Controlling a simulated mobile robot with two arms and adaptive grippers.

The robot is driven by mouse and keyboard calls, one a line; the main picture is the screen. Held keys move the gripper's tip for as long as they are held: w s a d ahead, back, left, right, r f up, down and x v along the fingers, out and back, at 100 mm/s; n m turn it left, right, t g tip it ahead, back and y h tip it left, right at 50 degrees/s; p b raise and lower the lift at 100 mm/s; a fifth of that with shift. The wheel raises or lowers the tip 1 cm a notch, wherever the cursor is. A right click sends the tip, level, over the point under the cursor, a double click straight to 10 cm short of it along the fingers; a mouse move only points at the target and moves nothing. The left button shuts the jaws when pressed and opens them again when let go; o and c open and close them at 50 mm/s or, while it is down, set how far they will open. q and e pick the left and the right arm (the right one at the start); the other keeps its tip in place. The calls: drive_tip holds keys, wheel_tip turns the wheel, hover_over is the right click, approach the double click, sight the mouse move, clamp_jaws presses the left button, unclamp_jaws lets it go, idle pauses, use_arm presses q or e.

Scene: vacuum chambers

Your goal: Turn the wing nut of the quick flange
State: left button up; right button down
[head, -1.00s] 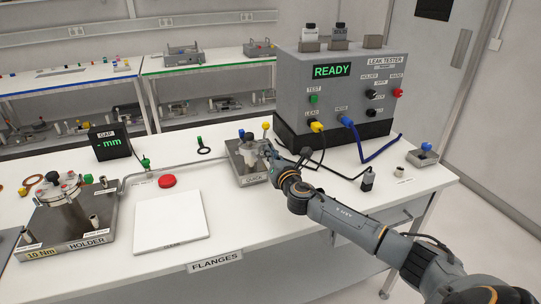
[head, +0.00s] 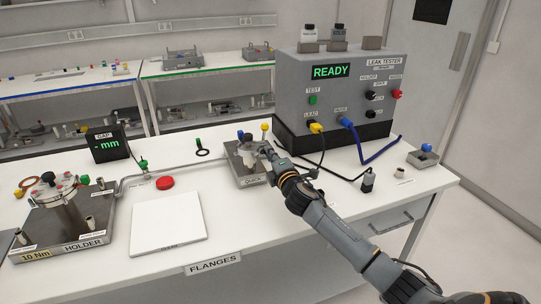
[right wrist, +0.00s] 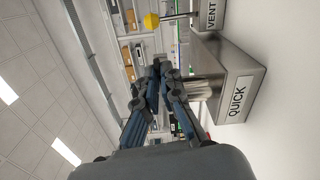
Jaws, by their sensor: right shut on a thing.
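The quick flange (head: 246,150) stands on a grey metal block labelled QUICK (head: 252,180) near the middle of the white bench. The same block, with its label, shows at the right of the right wrist view (right wrist: 235,72). My right gripper (head: 266,149) reaches in from the right, at the right side of the flange. In the right wrist view the gripper's fingers (right wrist: 160,75) are close together beside the block. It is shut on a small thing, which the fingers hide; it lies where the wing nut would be. My left gripper is not in view.
A leak tester (head: 340,90) reading READY stands behind, with yellow and blue cables. A holder block (head: 65,225), a white plate (head: 168,222), a red button (head: 165,183) and a gap display (head: 110,142) are to the left. A yellow-knobbed valve (right wrist: 152,21) is close behind the flange.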

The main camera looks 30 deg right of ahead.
drive_tip(key=shift+w+a+n+p, duration=0.15)
drive_tip(key=shift+n+p, duration=1)
drive_tip(key=shift+n, duration=4.5)
drive_tip(key=shift+s+a+n+p, duration=0.15)
drive_tip(key=shift+n+p, duration=1)
drive_tip(key=shift+n, duration=4.45)
drive_tip(key=shift+w+a+n+p, duration=0.15)
drive_tip(key=shift+n+p, duration=1)
drive_tip(key=shift+n, duration=4.5)
drive_tip(key=c, duration=1.8)
unclamp_jaws()
